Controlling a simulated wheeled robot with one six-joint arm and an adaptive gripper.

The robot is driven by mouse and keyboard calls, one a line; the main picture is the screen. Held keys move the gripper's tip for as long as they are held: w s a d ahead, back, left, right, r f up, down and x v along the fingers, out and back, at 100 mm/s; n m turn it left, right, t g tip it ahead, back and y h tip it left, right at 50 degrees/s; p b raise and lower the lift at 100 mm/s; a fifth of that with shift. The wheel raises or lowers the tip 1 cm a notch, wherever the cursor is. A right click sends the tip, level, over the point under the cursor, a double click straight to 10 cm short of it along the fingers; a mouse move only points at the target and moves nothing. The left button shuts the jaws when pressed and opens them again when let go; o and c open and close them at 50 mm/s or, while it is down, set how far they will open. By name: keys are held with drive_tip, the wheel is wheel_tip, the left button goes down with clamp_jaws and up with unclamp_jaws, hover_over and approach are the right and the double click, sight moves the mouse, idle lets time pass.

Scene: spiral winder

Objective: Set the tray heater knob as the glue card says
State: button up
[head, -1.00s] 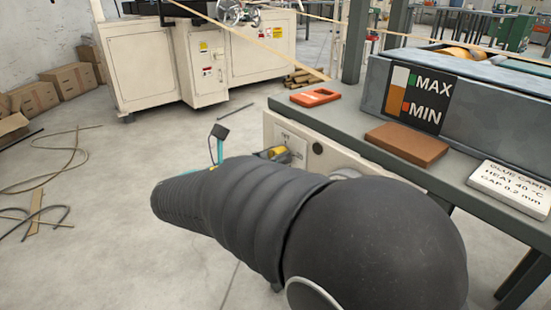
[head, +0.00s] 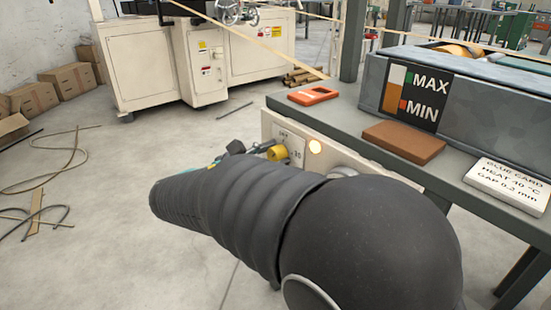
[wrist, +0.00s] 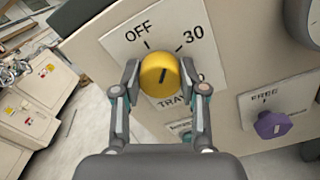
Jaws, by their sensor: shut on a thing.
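The yellow tray heater knob (wrist: 160,72) is on a pale plate marked OFF at upper left and 30 at upper right. My gripper (wrist: 160,78) is shut on the knob, one finger on each side. In the head view the knob (head: 278,153) shows past my arm. The white glue card (head: 508,184) lies on the bench; its heat line looks like 40 °C, slightly blurred, with gap 0.2 mm.
A purple knob (wrist: 271,125) marked FREE is right of the yellow one. A brown block (head: 404,141) and an orange item (head: 313,95) lie on the bench, near a MAX/MIN gauge (head: 412,95).

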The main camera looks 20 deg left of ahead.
drive_tip(key=m, duration=0.4)
drive_tip(key=shift+s+d+m, duration=0.1)
drive_tip(key=shift+d+m, duration=0.15)
drive_tip(key=shift+m, duration=0.15)
drive_tip(key=m, duration=0.5)
drive_tip(key=shift+f+b, duration=0.15)
drive_tip(key=shift+b, duration=0.15)
drive_tip(key=m, duration=0.9)
drive_tip(key=shift+f+m, duration=0.25)
drive_tip(key=shift+m, duration=0.15)
drive_tip(key=o, duration=1.1)
drive_tip(key=shift+o, duration=0.2)
drive_tip(key=shift+a+r, duration=0.1)
